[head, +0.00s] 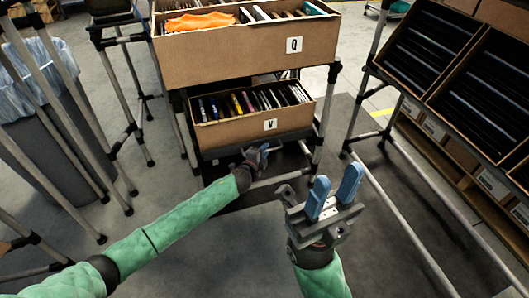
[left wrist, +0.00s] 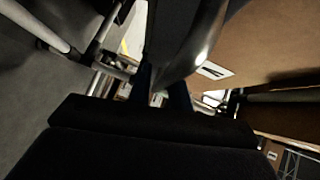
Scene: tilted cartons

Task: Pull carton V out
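Carton V (head: 240,131) is a brown open-topped box tilted on the lower level of a tube rack, with thin upright items inside and a white V label on its front. My left gripper (head: 258,156) is just below the carton's lower front edge, near its middle. Its blue fingers look parted with nothing between them; contact with the carton cannot be told. In the left wrist view, the dark fingers (left wrist: 162,92) show a gap, and a brown carton face (left wrist: 265,45) with a white label is close on the right. My right gripper (head: 334,194) is open and empty, right of the rack's front.
Carton Q (head: 230,60), with an orange cloth and thin items, sits directly above carton V. Rack posts (head: 325,115) flank carton V. A shelf unit (head: 440,60) stands at right, and a grey bin (head: 45,130) at left. The floor in front is clear.

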